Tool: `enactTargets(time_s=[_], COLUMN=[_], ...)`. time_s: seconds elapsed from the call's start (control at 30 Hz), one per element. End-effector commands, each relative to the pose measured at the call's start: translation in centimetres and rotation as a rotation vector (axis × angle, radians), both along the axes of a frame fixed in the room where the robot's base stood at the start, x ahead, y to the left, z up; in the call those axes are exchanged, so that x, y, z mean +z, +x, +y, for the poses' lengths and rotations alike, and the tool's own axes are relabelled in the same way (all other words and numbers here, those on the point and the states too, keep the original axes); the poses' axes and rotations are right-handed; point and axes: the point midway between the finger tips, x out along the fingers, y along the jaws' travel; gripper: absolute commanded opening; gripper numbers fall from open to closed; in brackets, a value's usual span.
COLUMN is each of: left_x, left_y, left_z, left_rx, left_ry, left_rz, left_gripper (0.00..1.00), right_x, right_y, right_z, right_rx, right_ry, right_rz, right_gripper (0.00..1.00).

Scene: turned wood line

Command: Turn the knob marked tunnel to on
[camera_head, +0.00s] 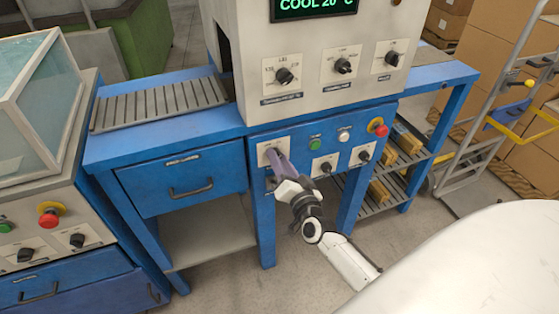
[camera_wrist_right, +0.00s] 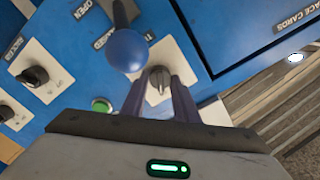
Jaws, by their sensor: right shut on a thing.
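My right gripper (camera_head: 277,157) reaches the front panel of the blue bench and is shut on the leftmost dark knob there. In the right wrist view the knob (camera_wrist_right: 159,79) sits on a pale plate between the fingertips of the gripper (camera_wrist_right: 160,90). In the head view the fingers hide this knob and part of its plate (camera_head: 263,151). Two more knobs on the panel, a middle one (camera_head: 326,167) and a right one (camera_head: 364,156), are free. I cannot read which one is marked tunnel. My left gripper is not in view.
A blue ball on a dark stem (camera_wrist_right: 127,50) stands close to the fingers. A green button (camera_head: 315,144), a white button (camera_head: 344,136) and a red emergency button (camera_head: 377,126) are nearby. A drawer (camera_head: 180,185) lies left. Upper knobs (camera_head: 284,76) sit on the machine.

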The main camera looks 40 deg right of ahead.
Motion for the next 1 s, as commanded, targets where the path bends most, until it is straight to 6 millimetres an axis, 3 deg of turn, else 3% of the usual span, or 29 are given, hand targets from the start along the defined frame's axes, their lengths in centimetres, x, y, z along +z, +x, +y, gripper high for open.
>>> enactTargets(time_s=[0.53, 0.57, 0.67, 1.0], left_x=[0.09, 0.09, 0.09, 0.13], left_y=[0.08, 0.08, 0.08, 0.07], left_z=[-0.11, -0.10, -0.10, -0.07], left_rx=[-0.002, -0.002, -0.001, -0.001], left_ry=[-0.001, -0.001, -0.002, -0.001], left_rz=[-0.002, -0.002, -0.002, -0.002], left_gripper=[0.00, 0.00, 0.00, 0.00], right_x=[-0.10, -0.10, -0.08, -0.06], right_y=[-0.05, -0.05, -0.05, -0.34], right_z=[0.01, 0.01, 0.01, 0.09], right_rx=[0.001, 0.001, 0.000, 0.000], right_ry=[0.028, 0.028, 0.028, 0.026], right_rz=[-0.004, -0.004, -0.005, -0.005], right_gripper=[0.05, 0.31, 0.46, 0.46])
